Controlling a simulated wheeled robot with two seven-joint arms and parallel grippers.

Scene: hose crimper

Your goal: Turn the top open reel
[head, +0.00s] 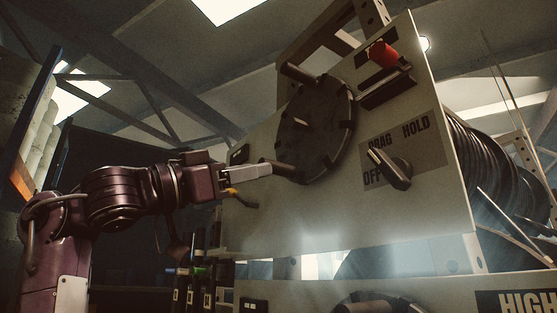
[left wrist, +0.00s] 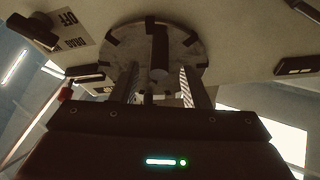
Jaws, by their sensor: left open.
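The top open reel (head: 322,128) is a dark round disc with a notched rim on the upper grey panel. One peg (head: 300,73) sticks out at its upper left and another (head: 286,170) at its lower left. A short stub sits near its centre. My left gripper (head: 268,170) is at the lower-left peg. In the left wrist view the reel (left wrist: 184,46) is ahead, and a dark peg (left wrist: 158,76) points toward me between the two open fingers. I cannot tell whether the fingers touch it. My right gripper is in neither view.
A DRAG/HOLD/OFF selector knob (head: 389,169) is right of the reel. A red button (head: 383,54) is above it. Part of a lower dial (head: 367,303) shows on the panel below. Coiled dark hose (head: 495,165) is at the right, and blue-framed shelving (head: 38,125) at the left.

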